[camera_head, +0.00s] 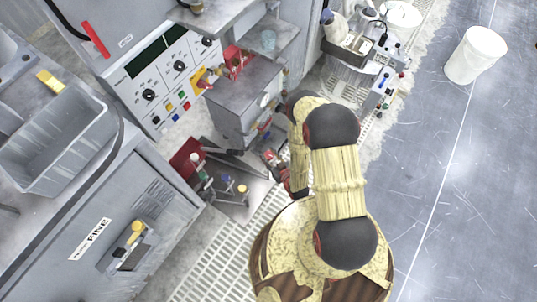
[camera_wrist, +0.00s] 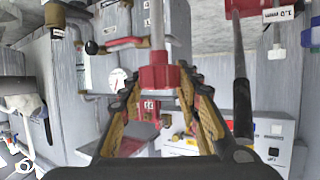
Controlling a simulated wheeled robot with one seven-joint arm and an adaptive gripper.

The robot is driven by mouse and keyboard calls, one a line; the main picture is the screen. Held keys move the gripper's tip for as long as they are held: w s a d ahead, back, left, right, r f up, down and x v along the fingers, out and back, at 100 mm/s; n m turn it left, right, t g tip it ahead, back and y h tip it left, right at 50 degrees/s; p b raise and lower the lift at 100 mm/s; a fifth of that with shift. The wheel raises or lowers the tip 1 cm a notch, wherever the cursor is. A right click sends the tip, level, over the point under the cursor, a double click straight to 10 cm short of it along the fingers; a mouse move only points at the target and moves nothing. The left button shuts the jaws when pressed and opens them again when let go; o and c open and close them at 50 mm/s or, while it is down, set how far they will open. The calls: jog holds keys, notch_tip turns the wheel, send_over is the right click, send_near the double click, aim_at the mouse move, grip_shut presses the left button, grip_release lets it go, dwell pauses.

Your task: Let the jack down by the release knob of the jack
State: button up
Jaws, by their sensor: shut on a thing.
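A red lobed knob (camera_wrist: 158,76) sits at the end of a pale grey rod (camera_wrist: 156,25) in the wrist view. I take it for the release knob of the jack. The two tan-padded fingers of my gripper (camera_wrist: 159,84) are closed in on either side of it, shut on the knob. In the head view my gripper (camera_head: 273,163) is low beside the grey cabinet, partly hidden by my own arm. The knob cannot be made out clearly there, and I cannot tell how high the jack stands.
A grey control panel (camera_head: 165,72) with knobs and buttons stands at the upper left. A cabinet labelled FINE (camera_head: 125,225) with a grey bin (camera_head: 52,145) stands left. A white bucket (camera_head: 475,55) is on the open floor at the right. A dark-handled bar (camera_wrist: 242,100) runs close beside the right finger.

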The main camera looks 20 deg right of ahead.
aim_at(268, 154)
jog(key=o, duration=1.2)
jog(key=shift+c, duration=0.2)
jog(key=shift+r, duration=5)
jog(key=shift+f, duration=0.1)
